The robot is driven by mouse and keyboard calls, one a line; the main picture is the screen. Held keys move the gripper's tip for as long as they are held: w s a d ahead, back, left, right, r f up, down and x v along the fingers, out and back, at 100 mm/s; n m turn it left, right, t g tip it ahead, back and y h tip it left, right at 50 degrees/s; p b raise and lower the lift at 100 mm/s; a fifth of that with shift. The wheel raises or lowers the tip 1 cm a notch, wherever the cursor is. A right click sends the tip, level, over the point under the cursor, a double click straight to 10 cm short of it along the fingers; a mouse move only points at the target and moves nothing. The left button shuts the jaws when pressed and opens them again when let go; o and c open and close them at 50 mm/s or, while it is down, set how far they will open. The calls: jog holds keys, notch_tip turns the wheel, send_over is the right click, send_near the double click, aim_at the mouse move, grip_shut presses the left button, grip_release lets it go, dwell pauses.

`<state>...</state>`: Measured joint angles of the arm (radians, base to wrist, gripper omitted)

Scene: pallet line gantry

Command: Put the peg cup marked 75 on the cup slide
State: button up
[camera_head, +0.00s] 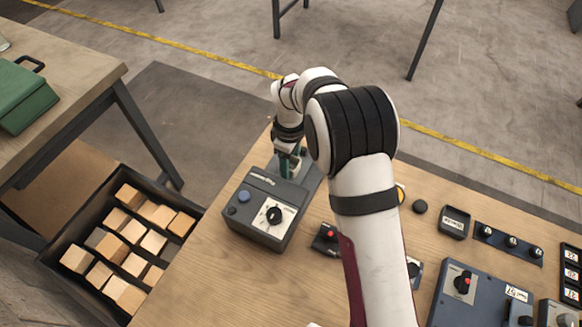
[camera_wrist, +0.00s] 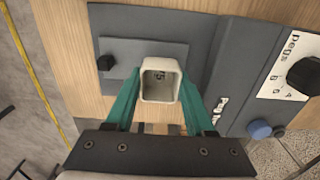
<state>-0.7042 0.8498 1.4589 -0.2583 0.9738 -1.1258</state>
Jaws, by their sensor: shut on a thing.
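My gripper (camera_wrist: 160,88) has its green fingers shut on a small cream square cup (camera_wrist: 160,64), seen from above with its mouth open. A dark mark shows inside the cup, but I cannot read it. The cup is over a grey plate with a black knob (camera_wrist: 106,90), which looks like the cup slide (camera_wrist: 115,58). I cannot tell whether the cup touches the plate. In the head view my gripper (camera_head: 289,165) is low behind the dark dispenser box (camera_head: 250,187), and the cup cannot be made out there.
The dispenser box has a black dial (camera_head: 274,215) and a blue button (camera_head: 244,196). A black crate of wooden blocks (camera_head: 62,207) is at the left. A small dark tray (camera_head: 455,222), a knob strip (camera_head: 510,243) and a blue-grey control box (camera_head: 470,295) are at the right.

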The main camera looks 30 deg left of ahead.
jog(key=shift+f, duration=1.3)
jog(key=o, duration=1)
jog(key=shift+f, duration=0.15)
jog(key=shift+o, duration=0.2)
